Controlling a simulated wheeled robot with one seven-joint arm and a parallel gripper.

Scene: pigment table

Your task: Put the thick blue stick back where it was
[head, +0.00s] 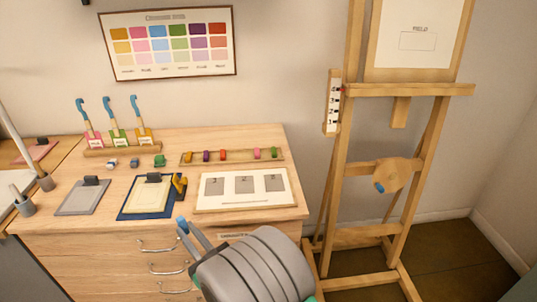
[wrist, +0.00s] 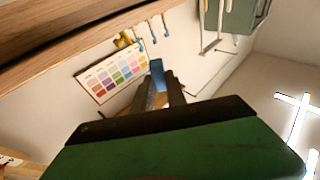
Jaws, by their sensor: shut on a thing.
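My gripper (head: 186,228) is raised in front of the table's front edge, above the drawers. It is shut on a blue stick (head: 181,221), whose end shows at the fingertips. In the wrist view the blue stick (wrist: 157,70) stands out between the two fingers (wrist: 159,90); its lower part is hidden by them. A long wooden tray (head: 242,160) lies at the back right of the table, apart from my gripper. It holds an orange, a purple, a red, a pink and a green stick, with a wide gap between the red and the pink one.
A white sheet with grey squares (head: 210,203) lies in front of the tray. A yellow clamp (head: 178,186) and a cream pad (head: 146,200) are left of it. Blue-hooked tools (head: 114,122) stand in a rack behind. An easel (head: 343,170) with another blue piece (head: 379,187) stands right.

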